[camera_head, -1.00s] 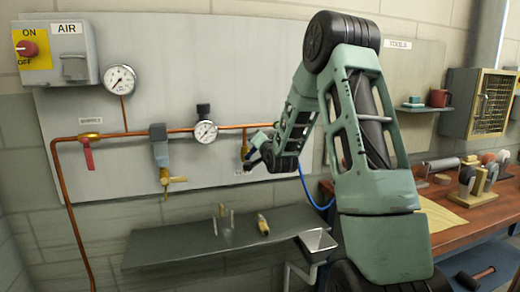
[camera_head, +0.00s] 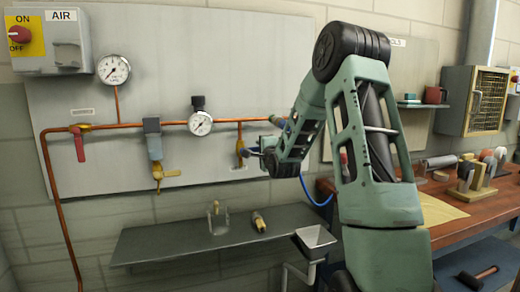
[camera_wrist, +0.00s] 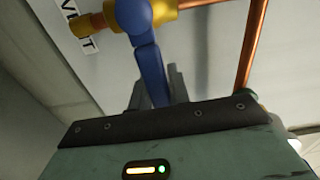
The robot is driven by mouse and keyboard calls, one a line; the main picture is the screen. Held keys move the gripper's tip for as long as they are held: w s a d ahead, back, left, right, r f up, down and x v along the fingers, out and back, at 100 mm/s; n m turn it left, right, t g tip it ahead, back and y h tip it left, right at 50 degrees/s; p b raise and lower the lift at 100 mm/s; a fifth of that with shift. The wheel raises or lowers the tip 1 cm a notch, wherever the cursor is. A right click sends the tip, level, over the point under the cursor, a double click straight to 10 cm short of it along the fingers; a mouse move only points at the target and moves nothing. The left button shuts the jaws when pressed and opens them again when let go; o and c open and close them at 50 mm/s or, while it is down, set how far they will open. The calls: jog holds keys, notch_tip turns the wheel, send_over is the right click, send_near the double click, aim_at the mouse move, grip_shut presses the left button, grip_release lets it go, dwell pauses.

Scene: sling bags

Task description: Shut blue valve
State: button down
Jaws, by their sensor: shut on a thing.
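The blue valve (camera_wrist: 133,14) has a blue lever on a brass body, seen at the top of the wrist view. Its lever runs down between the grey fingers of my gripper (camera_wrist: 160,85), which is shut on it. In the head view the brass body of the blue valve (camera_head: 241,148) hangs below the copper pipe. My gripper (camera_head: 265,150) is just to its right there, with the lever pointing sideways toward it. My arm comes in from the right. The exact finger contact is small and partly hidden.
A red-handled valve (camera_head: 79,143), a regulator with a brass tap (camera_head: 157,160) and a gauge (camera_head: 200,124) sit along the pipe to the left. A grey shelf (camera_head: 170,245) with small parts is below. A workbench (camera_head: 450,233) with tools stands at the right.

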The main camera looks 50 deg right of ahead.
jog(key=shift+f+m, duration=0.25)
jog(key=shift+m, duration=0.05)
jog(key=c, duration=1.3)
grip_release()
jog(key=shift+s, duration=0.1)
jog(key=shift+b+v, duration=4.85)
jog(key=shift+v, duration=3.8)
jog(key=shift+a, duration=0.1)
